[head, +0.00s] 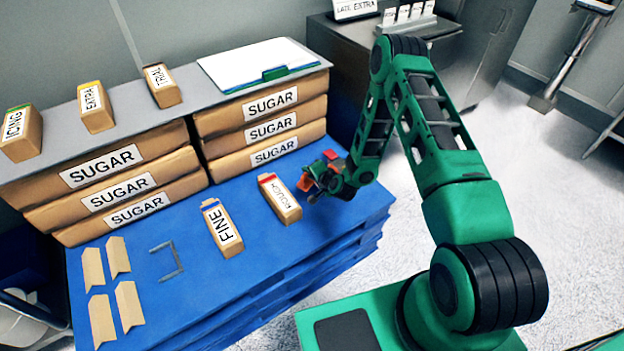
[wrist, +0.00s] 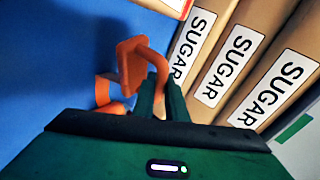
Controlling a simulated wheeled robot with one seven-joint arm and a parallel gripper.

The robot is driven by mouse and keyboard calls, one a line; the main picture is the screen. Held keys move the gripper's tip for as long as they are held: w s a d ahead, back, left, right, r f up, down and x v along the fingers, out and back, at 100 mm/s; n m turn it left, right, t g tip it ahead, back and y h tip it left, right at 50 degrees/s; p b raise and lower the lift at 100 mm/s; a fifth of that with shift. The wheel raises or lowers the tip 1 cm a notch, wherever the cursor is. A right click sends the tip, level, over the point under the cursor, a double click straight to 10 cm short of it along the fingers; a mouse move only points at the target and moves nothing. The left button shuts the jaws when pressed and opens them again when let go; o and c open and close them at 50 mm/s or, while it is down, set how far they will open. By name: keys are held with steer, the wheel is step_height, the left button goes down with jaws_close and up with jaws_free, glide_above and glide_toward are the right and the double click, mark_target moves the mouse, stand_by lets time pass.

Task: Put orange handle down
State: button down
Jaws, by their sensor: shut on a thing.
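The orange handle (wrist: 130,65) is a bent orange piece with a flat plate at one end. In the wrist view it sits between the fingers of my gripper (wrist: 162,98), which is shut on it. In the head view my gripper (head: 326,176) is over the right end of the blue pallet (head: 190,290), just right of the ROUGH box. Orange parts of the handle (head: 305,183) show beside the fingers there. I cannot tell whether the handle touches the blue surface.
The ROUGH box (head: 281,199) and FINE box (head: 222,228) stand left of my gripper. Stacked SUGAR bags (head: 262,115) line the back. A grey bracket outline (head: 178,262) and several tan pieces (head: 103,295) lie at the left. Blue surface between them is clear.

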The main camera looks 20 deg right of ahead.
steer(key=shift+w+d+f, duration=1)
steer(key=shift+d, duration=0.1)
steer(key=shift+f, duration=1.9)
steer(key=c, duration=1.8)
jaws_free()
steer(key=shift+o, duration=0.2)
steer(key=v, duration=1.2)
